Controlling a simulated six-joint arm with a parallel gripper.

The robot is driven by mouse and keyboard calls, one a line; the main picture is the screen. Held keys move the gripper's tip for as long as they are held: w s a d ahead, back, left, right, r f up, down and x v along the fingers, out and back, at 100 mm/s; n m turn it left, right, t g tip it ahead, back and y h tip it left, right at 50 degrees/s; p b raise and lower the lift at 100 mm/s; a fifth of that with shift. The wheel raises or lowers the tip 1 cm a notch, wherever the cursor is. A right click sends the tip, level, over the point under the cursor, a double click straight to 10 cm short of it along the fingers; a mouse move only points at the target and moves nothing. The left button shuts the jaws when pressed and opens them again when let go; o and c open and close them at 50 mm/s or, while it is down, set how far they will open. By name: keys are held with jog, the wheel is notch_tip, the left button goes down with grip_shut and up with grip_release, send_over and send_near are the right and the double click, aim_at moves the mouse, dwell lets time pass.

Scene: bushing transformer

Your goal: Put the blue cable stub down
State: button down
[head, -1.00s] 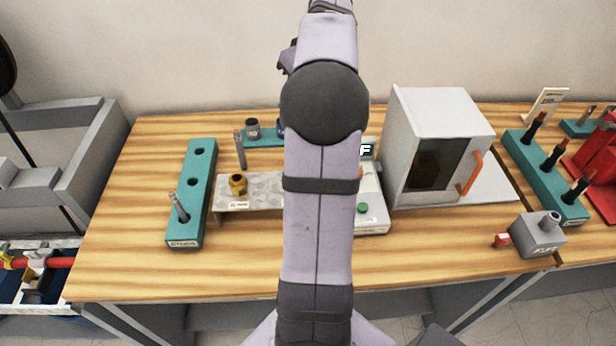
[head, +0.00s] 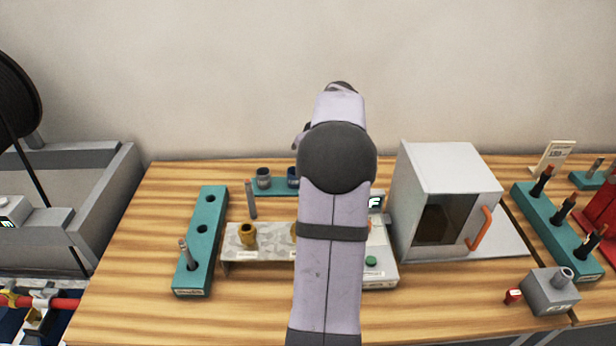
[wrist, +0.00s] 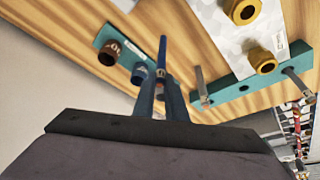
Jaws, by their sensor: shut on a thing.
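In the wrist view, my gripper (wrist: 160,98) is shut on the blue cable stub (wrist: 162,52). The stub is a thin blue rod with a reddish band near the fingertips, and it points away from the gripper above the wooden table. A long teal block with holes (wrist: 242,92) lies to the right of it. In the head view this block (head: 201,250) is at the left of the table. My arm hides the gripper and the blue stub in the head view.
A grey stub (head: 188,254) stands in the teal block, and another (head: 251,199) stands behind it. A speckled stand (head: 268,248) holds brass bushings. A small teal holder (head: 270,187) with dark and blue cups is at the back. A white oven-like box (head: 447,200) stands to the right.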

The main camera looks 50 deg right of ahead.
jog(key=shift+f+p, duration=0.5)
jog(key=shift+f, duration=1.45)
jog(key=c, duration=1.8)
grip_release()
jog(key=b+v, duration=0.2)
jog(key=v, duration=1)
jog(key=shift+b, duration=0.3)
jog(key=shift+w, duration=0.1)
